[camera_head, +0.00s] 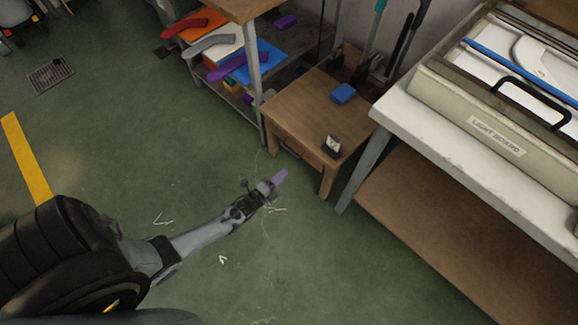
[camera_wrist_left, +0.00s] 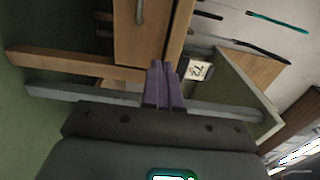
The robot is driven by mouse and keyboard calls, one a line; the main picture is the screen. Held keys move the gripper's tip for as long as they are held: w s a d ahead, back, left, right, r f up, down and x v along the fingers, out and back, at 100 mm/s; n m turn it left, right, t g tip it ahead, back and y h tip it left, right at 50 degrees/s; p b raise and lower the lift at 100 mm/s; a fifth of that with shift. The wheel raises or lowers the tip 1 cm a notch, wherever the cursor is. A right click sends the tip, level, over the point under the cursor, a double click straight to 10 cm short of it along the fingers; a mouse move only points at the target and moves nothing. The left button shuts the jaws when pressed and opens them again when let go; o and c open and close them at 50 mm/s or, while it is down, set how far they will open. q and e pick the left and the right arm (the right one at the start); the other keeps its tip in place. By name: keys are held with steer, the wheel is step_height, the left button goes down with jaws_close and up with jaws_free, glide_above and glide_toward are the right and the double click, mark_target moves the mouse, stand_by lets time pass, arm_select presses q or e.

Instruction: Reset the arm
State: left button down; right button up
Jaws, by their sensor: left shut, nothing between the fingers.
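My left arm reaches in from the lower left in the head view. Its gripper (camera_head: 279,177) has purple fingers and hangs over open green floor, in front of a small wooden table. In the left wrist view the purple fingers (camera_wrist_left: 164,84) lie close side by side, shut with nothing between them. My right gripper is in neither view.
The small wooden table (camera_head: 300,108) holds a blue block (camera_head: 343,93) and a small card stand (camera_head: 332,145). A shelf with sock-shaped forms (camera_head: 213,44) stands behind. A white bench (camera_head: 430,130) with a light board (camera_head: 498,135) is at right.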

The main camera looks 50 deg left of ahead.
arm_select(q)
steer(key=s+d+r+p, duration=0.3)
steer(key=s+r+p, duration=0.4)
steer(key=r+p, duration=0.5)
steer(key=w+d+r+n+g+p, duration=0.1)
steer(key=d+r+n+p, duration=0.2)
steer(key=r, duration=0.4)
steer(key=d+r+g+h+p, duration=0.1)
steer(key=d+r+g+p, duration=0.15)
steer(key=r+p, duration=0.4)
steer(key=w+d+r+n+g+p, duration=0.1)
steer(key=d+r+n+p, duration=0.15)
steer(key=r, duration=0.65)
steer(key=s+d+r+n+g+p, duration=0.25)
steer(key=s+r+n+g, duration=0.25)
steer(key=r, duration=0.6)
steer(key=s+r+n+g, duration=0.1)
steer(key=s+n+g, duration=0.4)
steer(key=s, duration=0.2)
step_height(320, 180, up, 38)
steer(key=p, duration=3.7)
steer(key=shift+s, duration=0.45)
